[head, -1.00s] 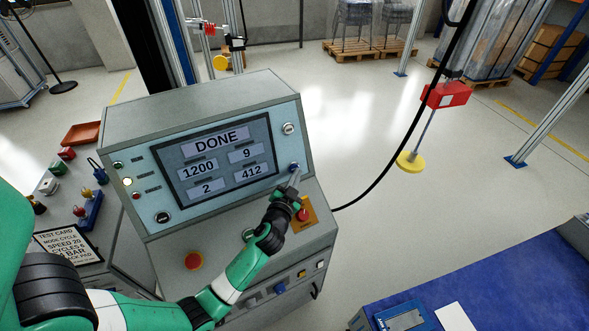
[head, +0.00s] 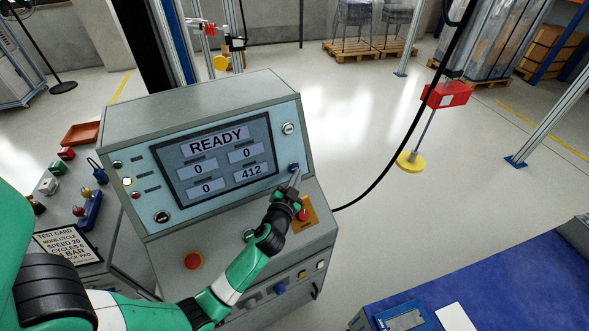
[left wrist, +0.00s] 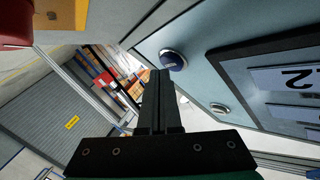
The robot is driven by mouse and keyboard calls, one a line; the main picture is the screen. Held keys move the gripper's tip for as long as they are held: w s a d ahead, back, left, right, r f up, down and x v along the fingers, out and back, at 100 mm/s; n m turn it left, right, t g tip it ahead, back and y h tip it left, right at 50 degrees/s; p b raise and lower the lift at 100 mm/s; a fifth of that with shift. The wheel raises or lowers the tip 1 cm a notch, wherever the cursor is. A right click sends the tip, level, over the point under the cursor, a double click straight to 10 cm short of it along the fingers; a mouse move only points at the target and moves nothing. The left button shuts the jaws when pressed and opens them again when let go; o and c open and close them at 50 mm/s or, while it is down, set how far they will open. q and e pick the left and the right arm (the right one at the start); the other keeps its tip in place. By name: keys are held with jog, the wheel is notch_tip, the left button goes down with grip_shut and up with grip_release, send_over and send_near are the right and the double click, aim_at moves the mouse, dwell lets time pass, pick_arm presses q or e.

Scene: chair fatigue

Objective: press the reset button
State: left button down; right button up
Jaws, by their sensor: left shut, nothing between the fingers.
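The control console (head: 190,110) stands in front of me with a lit display (head: 215,160) reading READY, three zeros and 412. A small blue button (head: 294,167), which I take for the reset button, is on the panel at the display's lower right. It also shows in the left wrist view (left wrist: 173,60) with a metal ring. My left gripper (head: 296,175) is shut and empty, its tips right at the blue button. In the left wrist view the tips (left wrist: 160,73) lie just beside it; I cannot tell whether they touch. My right gripper is not in view.
A red knob on a yellow plate (head: 309,214) is close beside my left wrist. Another red button (head: 193,260) is on the lower console face. A black cable (head: 385,165) hangs to the right. A blue-topped bench (head: 480,275) is at lower right.

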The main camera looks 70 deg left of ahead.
pick_arm(q)
jog(key=shift+d+r, duration=0.1)
jog(key=shift+d, duration=0.25)
jog(key=shift+w+d+r+b, duration=0.1)
jog(key=shift+d+r, duration=0.1)
jog(key=shift+d, duration=0.6)
jog(key=shift+w+d+r+b, duration=0.1)
jog(key=shift+d+r+b, duration=0.1)
jog(key=shift+d, duration=0.65)
jog(key=shift+w+d+r+b, duration=0.1)
jog(key=shift+d+r, duration=0.1)
jog(key=shift+d, duration=0.6)
